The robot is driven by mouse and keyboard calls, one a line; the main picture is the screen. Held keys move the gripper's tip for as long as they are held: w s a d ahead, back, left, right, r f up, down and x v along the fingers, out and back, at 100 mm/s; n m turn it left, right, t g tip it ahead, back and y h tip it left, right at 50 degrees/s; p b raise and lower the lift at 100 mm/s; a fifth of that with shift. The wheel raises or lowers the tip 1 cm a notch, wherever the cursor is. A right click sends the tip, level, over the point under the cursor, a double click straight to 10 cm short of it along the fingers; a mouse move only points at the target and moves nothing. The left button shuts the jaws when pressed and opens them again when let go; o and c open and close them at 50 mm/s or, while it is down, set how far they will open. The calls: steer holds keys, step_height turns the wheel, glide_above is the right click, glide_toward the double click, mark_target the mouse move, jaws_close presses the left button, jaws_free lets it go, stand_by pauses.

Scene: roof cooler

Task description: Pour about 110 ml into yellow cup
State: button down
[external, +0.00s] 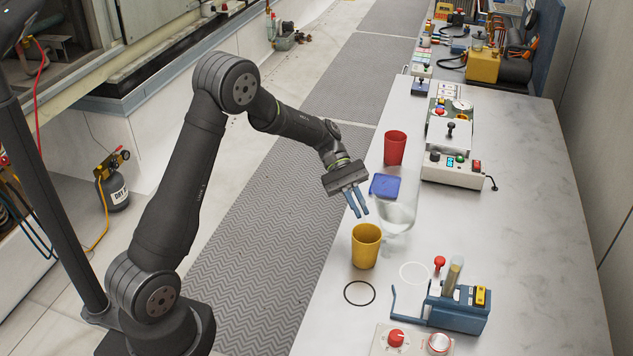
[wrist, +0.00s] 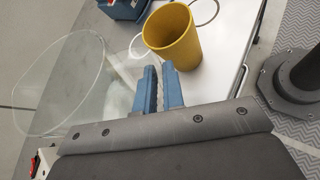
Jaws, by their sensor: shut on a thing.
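The yellow cup (external: 366,247) stands upright on the bench, with its open top showing in the wrist view (wrist: 171,38). A large clear vessel (external: 399,214) is just behind and right of the cup; its wide rim (wrist: 103,62) is at the left of the wrist view. My gripper (external: 357,203) is shut on the clear vessel at its near side, and its blue fingers (wrist: 160,88) point toward the cup. Where the fingers meet the vessel is partly hidden. I cannot tell the liquid level in the vessel or in the cup.
A red cup (external: 395,147) and a blue square piece (external: 385,186) are behind the vessel. A black ring (external: 359,293) and a white ring (external: 414,273) mark the bench in front. A blue device (external: 459,311) stands front right. The bench's right side is clear.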

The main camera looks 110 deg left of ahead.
steer(key=shift+w+a+r+n+h, duration=0.25)
steer(key=shift+a+r+n+h, duration=0.3)
steer(key=shift+a+n+h, duration=0.35)
steer(key=shift+d, duration=0.15)
stand_by(2.2)
